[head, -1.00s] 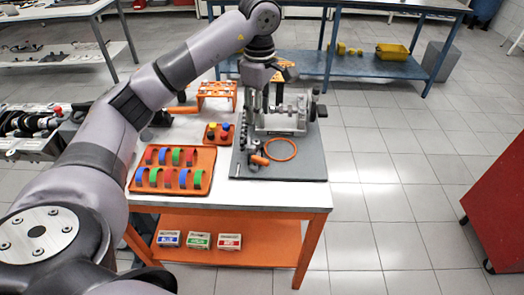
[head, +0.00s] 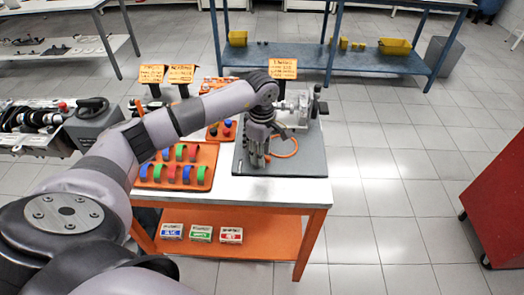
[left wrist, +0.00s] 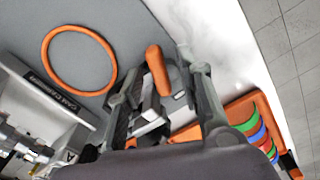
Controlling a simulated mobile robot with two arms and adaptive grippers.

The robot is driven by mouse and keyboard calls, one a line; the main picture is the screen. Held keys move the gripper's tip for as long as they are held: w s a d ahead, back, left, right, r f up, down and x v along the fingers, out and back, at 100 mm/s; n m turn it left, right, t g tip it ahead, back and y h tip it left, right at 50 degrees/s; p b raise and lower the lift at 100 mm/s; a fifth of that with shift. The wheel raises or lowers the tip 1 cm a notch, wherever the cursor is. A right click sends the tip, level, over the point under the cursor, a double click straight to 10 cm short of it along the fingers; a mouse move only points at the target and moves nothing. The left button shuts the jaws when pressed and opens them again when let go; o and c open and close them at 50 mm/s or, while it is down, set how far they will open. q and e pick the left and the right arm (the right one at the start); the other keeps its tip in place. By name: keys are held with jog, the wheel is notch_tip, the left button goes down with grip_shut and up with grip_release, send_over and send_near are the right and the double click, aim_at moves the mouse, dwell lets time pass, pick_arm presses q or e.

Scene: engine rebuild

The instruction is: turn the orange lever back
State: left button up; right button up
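The orange lever (left wrist: 157,70) shows in the left wrist view, its rounded end pointing up in the picture and its base in grey and white metal parts. My left gripper (left wrist: 168,85) has one finger on each side of it, with a visible gap on the right side. It looks open, and I cannot tell whether a finger touches the lever. In the head view my left gripper (head: 255,158) points down over the front left of the grey plate (head: 310,163) and hides the lever. My right gripper is not in view.
An orange ring (left wrist: 78,60) lies flat on the plate beside the lever. An engine block (head: 299,108) stands behind my gripper. An orange tray of coloured bearing shells (head: 207,180) is to the left. Small boxes (head: 201,233) sit on the lower shelf.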

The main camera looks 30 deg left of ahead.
pick_arm(q)
jog(key=shift+c, duration=0.3)
grip_shut()
dwell(0.3)
